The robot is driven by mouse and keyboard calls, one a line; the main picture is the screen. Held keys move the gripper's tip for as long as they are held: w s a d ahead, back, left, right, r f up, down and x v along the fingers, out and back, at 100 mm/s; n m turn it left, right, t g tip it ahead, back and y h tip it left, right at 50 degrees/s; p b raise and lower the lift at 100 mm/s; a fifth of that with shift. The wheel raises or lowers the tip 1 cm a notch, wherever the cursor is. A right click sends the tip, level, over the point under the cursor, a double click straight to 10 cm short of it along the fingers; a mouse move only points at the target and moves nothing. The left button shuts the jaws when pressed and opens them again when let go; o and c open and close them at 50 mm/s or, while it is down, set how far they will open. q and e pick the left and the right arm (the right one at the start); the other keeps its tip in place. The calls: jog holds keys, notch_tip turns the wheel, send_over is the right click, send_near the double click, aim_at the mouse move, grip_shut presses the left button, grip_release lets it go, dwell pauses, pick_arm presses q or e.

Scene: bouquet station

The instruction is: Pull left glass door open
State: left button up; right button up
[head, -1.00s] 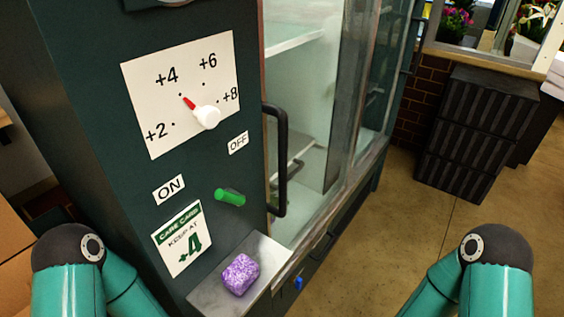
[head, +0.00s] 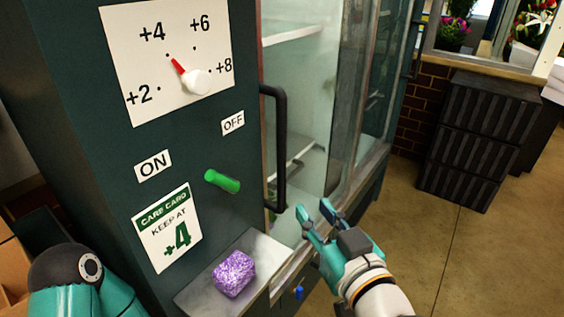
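The left glass door (head: 318,110) is on the front of a dark green cabinet, in the upper middle of the head view. Its black upright bar handle (head: 281,150) is along the door's near edge. I cannot tell whether the door is fully closed. My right gripper (head: 313,207) is below and to the right of the handle's lower end, in front of the cabinet. Its two teal fingers are apart with nothing between them. It appears clear of the handle. My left gripper is out of view; only part of my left arm shows at the lower left.
The cabinet side has a dial (head: 193,80), a green peg (head: 222,181) and a care card (head: 167,228). A purple block (head: 233,274) sits on a grey ledge (head: 200,292) below. Black crates (head: 475,140) stand at right. Floor between is clear.

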aim_at(284, 154)
jog(key=shift+t, duration=0.5)
jog(key=r+x, duration=0.1)
jog(key=x, duration=0.4)
jog(key=p+x, duration=0.1)
jog(key=x, duration=0.4)
jog(key=r+x, duration=0.1)
jog(key=x, duration=0.4)
jog(key=shift+w+a+r, duration=0.2)
jog(key=shift+a+r, duration=0.15)
jog(key=shift+a, duration=0.15)
grip_shut()
